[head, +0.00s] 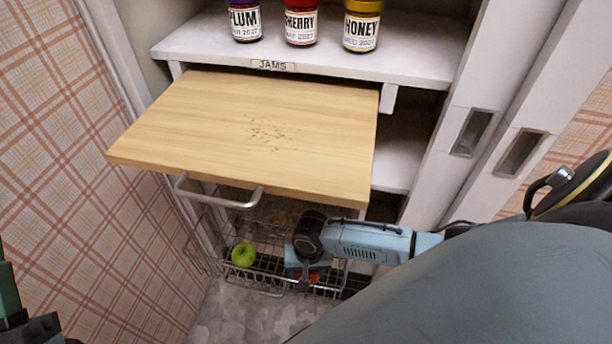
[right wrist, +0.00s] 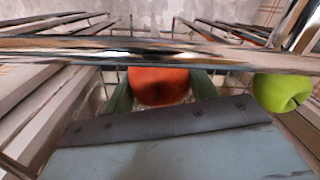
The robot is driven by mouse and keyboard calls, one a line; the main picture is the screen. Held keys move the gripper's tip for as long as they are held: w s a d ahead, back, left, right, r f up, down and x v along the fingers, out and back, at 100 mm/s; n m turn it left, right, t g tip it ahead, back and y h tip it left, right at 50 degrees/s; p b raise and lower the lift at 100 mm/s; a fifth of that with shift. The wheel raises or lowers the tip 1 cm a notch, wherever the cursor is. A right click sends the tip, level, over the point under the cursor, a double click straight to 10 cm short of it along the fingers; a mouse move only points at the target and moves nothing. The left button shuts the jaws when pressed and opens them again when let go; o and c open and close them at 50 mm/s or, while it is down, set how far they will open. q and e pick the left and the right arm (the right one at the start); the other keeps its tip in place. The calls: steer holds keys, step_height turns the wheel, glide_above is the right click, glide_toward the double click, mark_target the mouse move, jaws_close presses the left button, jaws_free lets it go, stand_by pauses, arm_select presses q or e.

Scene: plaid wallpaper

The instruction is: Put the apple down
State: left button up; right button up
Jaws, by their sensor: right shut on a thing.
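A red apple (right wrist: 160,85) sits between the two green fingers of my right gripper (right wrist: 162,92) in the right wrist view. The gripper is shut on it. In the head view a sliver of the red apple (head: 314,276) shows below my right gripper (head: 304,282), which reaches down at the wire basket under the wooden board. A green apple (head: 244,254) lies in the basket to the left of the gripper. It also shows in the right wrist view (right wrist: 282,92). Part of my left gripper (head: 25,325) shows at the lower left corner; its fingertips are cut off.
The wire basket (right wrist: 60,50) has a shiny bar crossing close above the gripper. A pulled-out wooden board (head: 200,120) with crumbs and a metal handle (head: 225,197) overhangs the basket.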

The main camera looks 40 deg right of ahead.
arm_select(q)
steer(key=shift+s+r, duration=0.15)
arm_select(e)
steer(key=shift+f, duration=0.1)
steer(key=shift+f, duration=0.1)
steer(key=o, duration=1.1)
steer(key=shift+c, duration=0.2)
